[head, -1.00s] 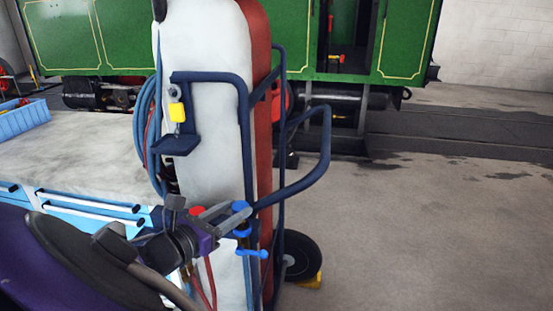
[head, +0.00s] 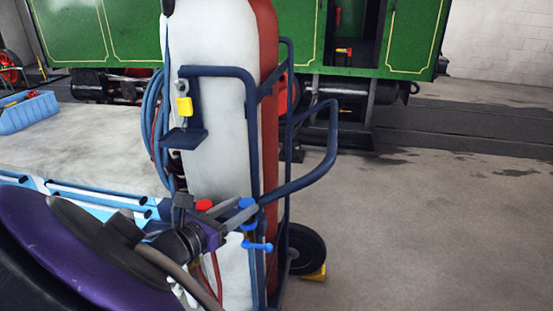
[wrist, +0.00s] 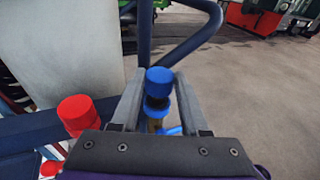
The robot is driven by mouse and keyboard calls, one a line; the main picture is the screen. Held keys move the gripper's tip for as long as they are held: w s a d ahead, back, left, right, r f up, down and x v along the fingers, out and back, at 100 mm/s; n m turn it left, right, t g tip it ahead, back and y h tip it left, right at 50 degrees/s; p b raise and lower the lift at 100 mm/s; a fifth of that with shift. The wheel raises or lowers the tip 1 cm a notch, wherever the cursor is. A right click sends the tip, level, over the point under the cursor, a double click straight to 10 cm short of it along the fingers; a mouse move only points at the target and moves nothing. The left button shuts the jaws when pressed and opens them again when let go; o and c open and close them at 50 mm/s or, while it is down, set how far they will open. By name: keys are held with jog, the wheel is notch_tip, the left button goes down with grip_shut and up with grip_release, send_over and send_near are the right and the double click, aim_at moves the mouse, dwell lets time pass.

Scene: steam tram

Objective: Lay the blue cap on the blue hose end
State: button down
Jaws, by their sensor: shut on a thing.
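My gripper (wrist: 158,84) is shut on the blue cap (wrist: 160,77), which sits between the two grey fingertips. In the head view, my gripper (head: 246,210) is at the cart's lower front, with the blue cap (head: 247,202) at its tips. Directly below the cap in the wrist view is a dark collar with a brass-coloured fitting (wrist: 156,124), seemingly the blue hose end. They look lined up, but I cannot tell whether the cap touches it. A blue handle-like part (head: 257,246) shows just below my gripper.
A red cap (wrist: 76,112) stands left of my gripper. The dark blue cart frame (head: 318,178) curves close on the right, around white and red cylinders (head: 215,100). A workbench (head: 80,140) stands left; the floor right is clear.

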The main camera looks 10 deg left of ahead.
jog(key=shift+f, duration=0.3)
jog(key=shift+f, duration=0.2)
dwell(0.4)
jog(key=shift+p, duration=0.65)
jog(key=shift+f+b, duration=0.3)
jog(key=shift+f, duration=0.3)
dwell(0.9)
jog(key=shift+c, duration=1.6)
grip_release()
notch_tip(320, 180, up, 3)
jog(key=p, duration=0.3)
jog(key=shift+r, duration=0.15)
jog(key=shift+r+p, duration=0.3)
jog(key=shift+r, duration=2.25)
